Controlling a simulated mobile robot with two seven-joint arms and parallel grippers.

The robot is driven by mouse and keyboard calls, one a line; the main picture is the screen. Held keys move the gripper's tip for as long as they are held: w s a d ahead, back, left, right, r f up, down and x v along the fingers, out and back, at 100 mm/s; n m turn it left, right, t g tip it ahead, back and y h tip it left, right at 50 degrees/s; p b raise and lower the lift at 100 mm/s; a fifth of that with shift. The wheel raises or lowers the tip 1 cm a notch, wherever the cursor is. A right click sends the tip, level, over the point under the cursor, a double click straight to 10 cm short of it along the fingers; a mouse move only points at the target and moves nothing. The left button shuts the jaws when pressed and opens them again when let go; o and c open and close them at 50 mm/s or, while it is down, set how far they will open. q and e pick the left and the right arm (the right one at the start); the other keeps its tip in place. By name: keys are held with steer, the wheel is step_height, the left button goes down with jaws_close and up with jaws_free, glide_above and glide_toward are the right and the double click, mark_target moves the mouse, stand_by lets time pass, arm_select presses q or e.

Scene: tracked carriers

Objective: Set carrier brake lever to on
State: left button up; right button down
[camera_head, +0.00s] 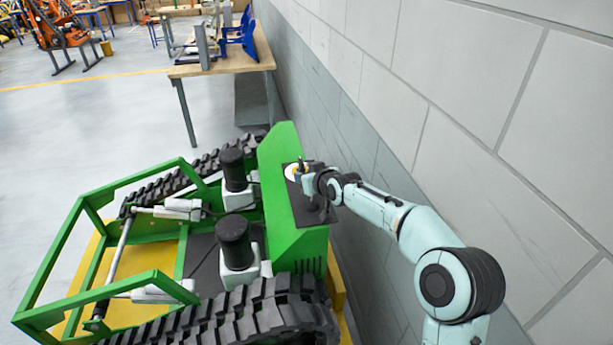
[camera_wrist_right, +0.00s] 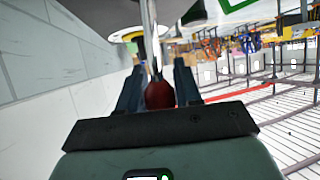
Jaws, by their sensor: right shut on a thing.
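The green tracked carrier (camera_head: 293,240) stands beside the wall, with a dark control panel (camera_head: 322,214) on its green rear box. My right gripper (camera_head: 303,170) is at this panel, and its arm comes in from the right. In the right wrist view, the fingers (camera_wrist_right: 158,88) stand on both sides of a red knob (camera_wrist_right: 159,96) on a thin metal rod (camera_wrist_right: 150,38), and are shut on it. I take this to be the brake lever; the gripper mostly hides it in the head view. Its on and off marks cannot be read. My left gripper is not in view.
A black stick (camera_head: 313,203) stands on the panel close to my right gripper. A grey block wall (camera_head: 440,90) runs close along the right. A wooden table (camera_head: 225,66) stands behind the carrier. Open floor (camera_head: 70,125) lies to the left.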

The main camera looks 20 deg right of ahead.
steer(key=shift+s+d+f, duration=0.15)
steer(key=shift+f, duration=0.6)
steer(key=c, duration=0.9)
jaws_free()
steer(key=shift+w+r, duration=0.2)
steer(key=shift+s+r, duration=0.25)
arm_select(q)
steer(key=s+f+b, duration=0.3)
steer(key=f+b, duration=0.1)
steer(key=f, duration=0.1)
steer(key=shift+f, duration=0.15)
arm_select(e)
steer(key=v, duration=1.2)
steer(key=shift+s+d+r, duration=0.1)
steer(key=shift+s+r, duration=0.1)
steer(key=shift+s, duration=0.15)
